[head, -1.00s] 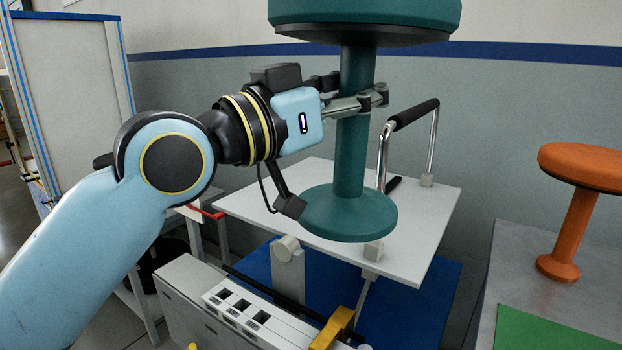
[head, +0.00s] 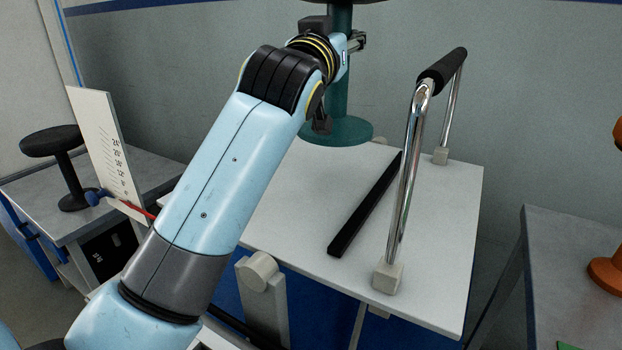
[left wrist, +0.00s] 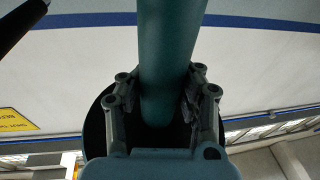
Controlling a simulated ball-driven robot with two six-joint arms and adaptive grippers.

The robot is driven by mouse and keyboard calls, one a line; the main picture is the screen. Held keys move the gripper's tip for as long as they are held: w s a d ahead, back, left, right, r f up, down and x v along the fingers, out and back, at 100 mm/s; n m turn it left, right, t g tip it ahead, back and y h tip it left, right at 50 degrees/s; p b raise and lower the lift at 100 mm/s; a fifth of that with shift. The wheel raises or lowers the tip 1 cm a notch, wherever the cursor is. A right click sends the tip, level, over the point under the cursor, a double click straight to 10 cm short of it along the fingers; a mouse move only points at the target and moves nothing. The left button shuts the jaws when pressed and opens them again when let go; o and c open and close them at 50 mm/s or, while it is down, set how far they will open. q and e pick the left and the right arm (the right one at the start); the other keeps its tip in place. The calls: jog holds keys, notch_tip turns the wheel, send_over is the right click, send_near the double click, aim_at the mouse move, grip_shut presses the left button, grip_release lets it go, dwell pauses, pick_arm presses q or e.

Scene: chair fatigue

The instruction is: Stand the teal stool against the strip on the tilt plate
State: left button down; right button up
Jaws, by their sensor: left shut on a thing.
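The teal stool (head: 337,131) is upright at the far part of the white tilt plate (head: 300,205). Its seat is cut off by the top of the head view. My left gripper (head: 357,41) is shut on its column, which also shows between the fingers in the left wrist view (left wrist: 167,60). I cannot tell whether the stool's base touches the plate or hangs above it. The black strip (head: 366,205) lies slantwise on the plate, nearer and to the right of the stool, apart from it. My right gripper is out of view.
A chrome rail with a black grip (head: 442,70) rises from the plate's right side. An angle scale board (head: 110,155) with a red pointer stands at left. A black stool (head: 62,165) is on a grey table behind it. An orange stool (head: 608,272) is at the right edge.

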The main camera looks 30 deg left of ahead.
aim_at(339, 99)
pick_arm(q)
jog(key=shift+y, duration=0.4)
jog(key=f, duration=0.2)
jog(key=w+f+b, duration=0.1)
jog(key=f, duration=0.1)
jog(key=shift+a, duration=0.15)
notch_tip(339, 99, down, 6)
jog(key=b, duration=0.2)
jog(key=shift+s+b, duration=0.1)
jog(key=shift+b, duration=0.25)
jog(key=shift+r, duration=0.1)
